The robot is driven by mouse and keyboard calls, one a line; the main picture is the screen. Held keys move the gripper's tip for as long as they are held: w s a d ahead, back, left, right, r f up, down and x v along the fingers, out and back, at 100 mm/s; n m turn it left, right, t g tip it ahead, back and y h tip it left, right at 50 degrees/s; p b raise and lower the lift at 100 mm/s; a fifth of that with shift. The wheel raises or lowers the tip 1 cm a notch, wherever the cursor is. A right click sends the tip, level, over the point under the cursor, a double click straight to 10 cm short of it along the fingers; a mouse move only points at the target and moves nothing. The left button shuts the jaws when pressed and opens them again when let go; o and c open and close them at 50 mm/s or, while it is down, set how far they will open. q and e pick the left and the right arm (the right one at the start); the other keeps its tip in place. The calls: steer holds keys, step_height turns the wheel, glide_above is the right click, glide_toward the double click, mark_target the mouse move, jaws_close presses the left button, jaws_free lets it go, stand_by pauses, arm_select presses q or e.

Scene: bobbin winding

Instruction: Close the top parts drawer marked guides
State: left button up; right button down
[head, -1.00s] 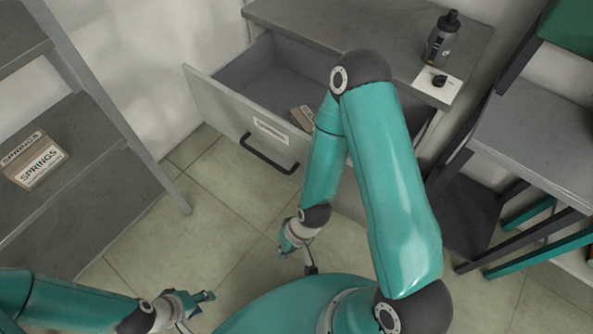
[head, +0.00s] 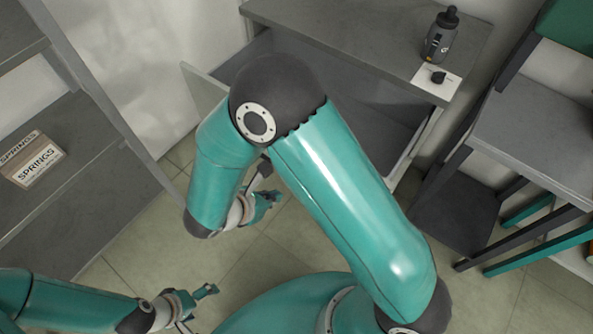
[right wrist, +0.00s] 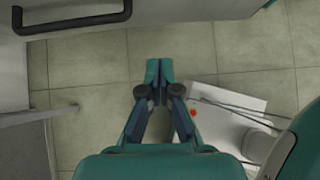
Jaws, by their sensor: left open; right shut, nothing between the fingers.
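The top parts drawer (head: 380,133) stands pulled out of the grey cabinet. My right arm hides most of its front and its label in the head view. In the right wrist view the drawer front (right wrist: 185,9) crosses the top edge, with its black bar handle (right wrist: 75,26) at upper left. My right gripper (head: 272,198) is shut and empty, in front of the drawer and apart from it. It also shows in the right wrist view (right wrist: 158,68), to the right of the handle. My left gripper (head: 207,292) is open and empty at lower left, far from the drawer.
The cabinet top (head: 350,32) carries a dark bottle (head: 440,38) and a white card (head: 436,80) with a black knob-like piece. A shelf unit (head: 80,165) with a springs box (head: 36,163) stands at left. A grey table (head: 540,130) stands at right. Tiled floor lies between.

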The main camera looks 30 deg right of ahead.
steer(key=w+d+f+t+p, duration=0.1)
steer(key=w+d+f, duration=0.4)
steer(key=d, duration=0.5)
steer(key=shift+d+f+n+p, duration=0.15)
steer(key=shift+d+n+p, duration=0.15)
steer(key=shift+p, duration=0.1)
steer(key=shift+w, duration=0.1)
